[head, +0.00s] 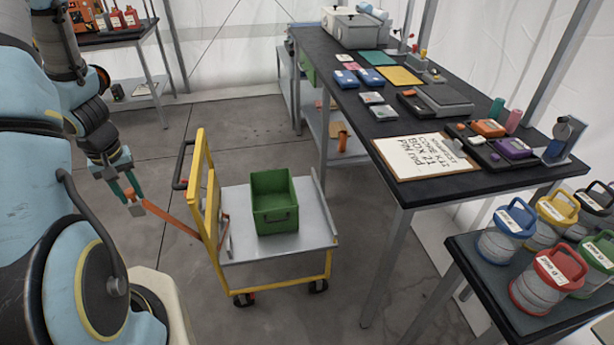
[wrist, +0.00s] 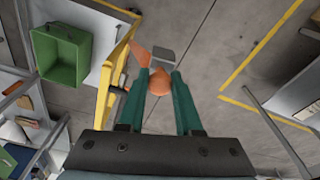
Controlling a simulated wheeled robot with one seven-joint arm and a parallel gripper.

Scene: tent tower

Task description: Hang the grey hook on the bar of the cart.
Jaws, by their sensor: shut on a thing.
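My gripper (head: 129,196) has teal fingers and is at the left, beside the cart and apart from it. A dark bar (head: 181,166) sticks out from that frame on the gripper's side. The hook's exact shape is unclear.
A green bin (head: 275,215) stands on the cart's grey deck. A long black table (head: 400,190) with papers and boxes is on the right. Jars with coloured lids stand on a smaller table (head: 470,262) at the lower right. Floor left of the cart is clear.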

